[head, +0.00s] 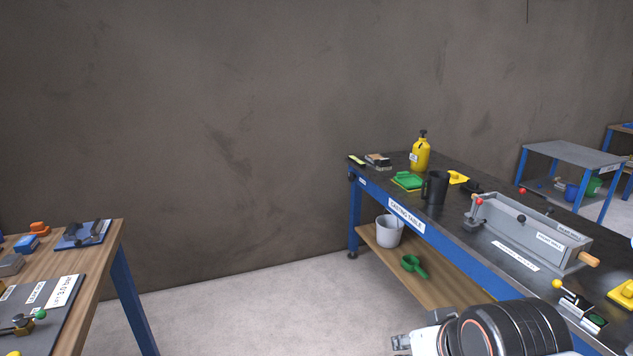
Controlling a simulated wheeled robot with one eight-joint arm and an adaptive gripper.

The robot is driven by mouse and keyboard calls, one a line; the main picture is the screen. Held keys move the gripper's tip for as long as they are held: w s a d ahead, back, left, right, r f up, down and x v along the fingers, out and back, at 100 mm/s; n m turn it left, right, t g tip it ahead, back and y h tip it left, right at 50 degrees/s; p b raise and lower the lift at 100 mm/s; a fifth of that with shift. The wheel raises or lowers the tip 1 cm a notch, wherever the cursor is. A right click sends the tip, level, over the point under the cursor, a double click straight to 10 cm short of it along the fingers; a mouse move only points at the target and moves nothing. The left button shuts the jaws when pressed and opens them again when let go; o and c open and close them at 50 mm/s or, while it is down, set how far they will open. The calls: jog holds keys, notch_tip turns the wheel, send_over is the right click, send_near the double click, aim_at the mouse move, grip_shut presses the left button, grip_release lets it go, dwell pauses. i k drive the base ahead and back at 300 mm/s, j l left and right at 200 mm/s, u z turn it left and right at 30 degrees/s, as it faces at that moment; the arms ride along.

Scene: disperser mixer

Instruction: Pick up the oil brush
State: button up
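I cannot pick out an oil brush for certain in the head view. A small tan and black item (378,161) lies at the far left end of the casting table (405,216), too small to identify. Part of my arm shows at the bottom edge, with a pale grey end piece, perhaps my gripper (402,343), in front of the table. It is cut off by the frame, and its fingers cannot be made out. I see nothing held in it.
The casting table carries a yellow bottle (420,154), a black jug (435,188), a green tray (407,180) and a grey mould (530,232). A white bucket (389,231) and green scoop (414,266) sit on its lower shelf. A wooden bench (100,247) stands left, with open floor between.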

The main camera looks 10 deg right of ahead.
aim_at(384, 164)
jog(key=i+l, duration=0.1)
jog(key=i, duration=1)
jog(key=i+l+u, duration=0.1)
jog(key=i, duration=1.05)
jog(key=i+l+z, duration=0.15)
jog(key=i+z, duration=0.2)
jog(key=i, duration=0.45)
jog(key=i+j+z, duration=0.1)
jog(key=i+z, duration=0.2)
jog(key=i, duration=0.45)
jog(key=i+l+z, duration=0.1)
jog(key=i+l, duration=0.25)
jog(key=i, duration=0.1)
